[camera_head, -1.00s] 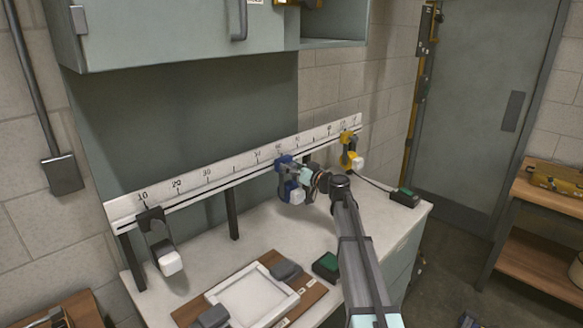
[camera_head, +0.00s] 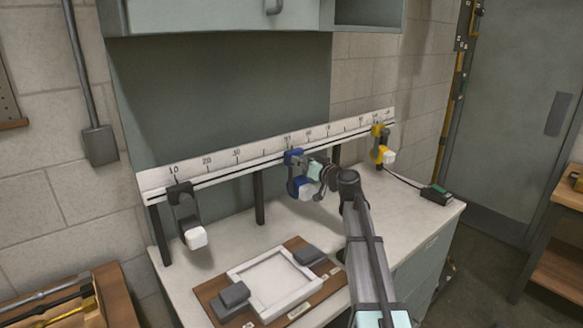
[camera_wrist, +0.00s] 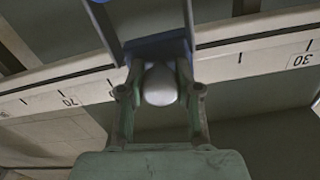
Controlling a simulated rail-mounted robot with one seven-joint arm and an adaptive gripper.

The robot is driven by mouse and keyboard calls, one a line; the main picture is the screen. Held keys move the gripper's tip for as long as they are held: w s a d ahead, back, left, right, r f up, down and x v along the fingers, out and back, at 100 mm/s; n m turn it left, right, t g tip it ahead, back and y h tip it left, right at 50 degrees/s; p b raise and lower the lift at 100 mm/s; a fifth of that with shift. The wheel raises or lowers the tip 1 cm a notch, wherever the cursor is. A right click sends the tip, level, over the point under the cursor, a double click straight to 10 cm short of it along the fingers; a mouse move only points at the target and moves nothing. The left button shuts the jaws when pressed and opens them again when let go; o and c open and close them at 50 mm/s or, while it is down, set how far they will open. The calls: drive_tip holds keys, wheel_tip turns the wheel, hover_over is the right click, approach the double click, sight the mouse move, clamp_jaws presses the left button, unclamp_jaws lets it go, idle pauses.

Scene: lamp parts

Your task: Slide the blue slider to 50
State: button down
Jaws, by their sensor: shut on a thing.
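The blue slider (camera_head: 293,157) sits on the white scale rail (camera_head: 222,172), close to the 50 mark, with a blue and white lamp head (camera_head: 304,189) hanging below it. In the wrist view the slider's blue block (camera_wrist: 150,46) lies between the 70 label and the 30 label and covers the scale behind it. My gripper (camera_head: 315,171) reaches the slider from the right front. In the wrist view its fingers (camera_wrist: 160,106) are shut around a pale rounded knob (camera_wrist: 160,85) in front of the blue block.
A black slider (camera_head: 184,205) is near 10, and a yellow slider (camera_head: 378,142) is at the rail's right end. A white tray (camera_head: 262,310) on a brown board lies on the bench below.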

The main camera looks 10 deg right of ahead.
drive_tip(key=shift+s+a, duration=0.2)
drive_tip(key=shift+a, duration=0.3)
drive_tip(key=shift+d, duration=0.1)
drive_tip(key=c, duration=0.8)
unclamp_jaws()
drive_tip(key=v, duration=1.2)
